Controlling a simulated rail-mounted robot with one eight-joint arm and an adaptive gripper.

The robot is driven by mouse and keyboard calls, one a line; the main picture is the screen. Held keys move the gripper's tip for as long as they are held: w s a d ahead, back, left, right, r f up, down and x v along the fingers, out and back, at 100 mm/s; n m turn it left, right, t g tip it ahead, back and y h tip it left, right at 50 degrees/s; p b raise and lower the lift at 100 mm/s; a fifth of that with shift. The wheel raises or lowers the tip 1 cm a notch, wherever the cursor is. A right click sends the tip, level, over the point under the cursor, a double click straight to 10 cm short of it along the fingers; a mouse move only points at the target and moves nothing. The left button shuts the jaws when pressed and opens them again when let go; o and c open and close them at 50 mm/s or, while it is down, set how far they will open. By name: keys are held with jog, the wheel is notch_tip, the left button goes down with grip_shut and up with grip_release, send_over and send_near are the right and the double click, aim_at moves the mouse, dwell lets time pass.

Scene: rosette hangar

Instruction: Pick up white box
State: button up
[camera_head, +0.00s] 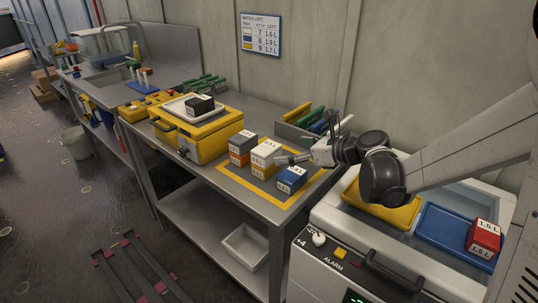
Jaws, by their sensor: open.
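The white box (264,154), with dark lettering, is in the middle of the cluster of boxes on the metal bench. It looks like the upper part of a stack, but the lower part is hard to make out. My gripper (281,160) reaches in from the right, low and close to the white box's right side. It is open with nothing held. I cannot tell whether its fingertips touch the box.
A blue box (292,178) stands just in front and to the right of my gripper. A dark box (243,141) sits on an orange box (239,158) to the left. A yellow case (205,138) is farther left. A grey organizer (296,135) stands behind.

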aim_at(266, 150)
jog(key=x, duration=0.6)
jog(key=shift+w+f, duration=0.1)
jog(key=shift+f, duration=0.05)
jog(key=shift+d+f+b+x, duration=0.1)
jog(key=shift+b+x, duration=0.15)
jog(key=shift+x, duration=1.1)
jog(key=shift+d+f+b+x, duration=0.1)
jog(key=shift+b+x, duration=0.1)
jog(key=shift+x, duration=1.15)
jog(key=shift+w+d, duration=0.1)
jog(key=shift+w, duration=0.05)
jog(key=c, duration=1.3)
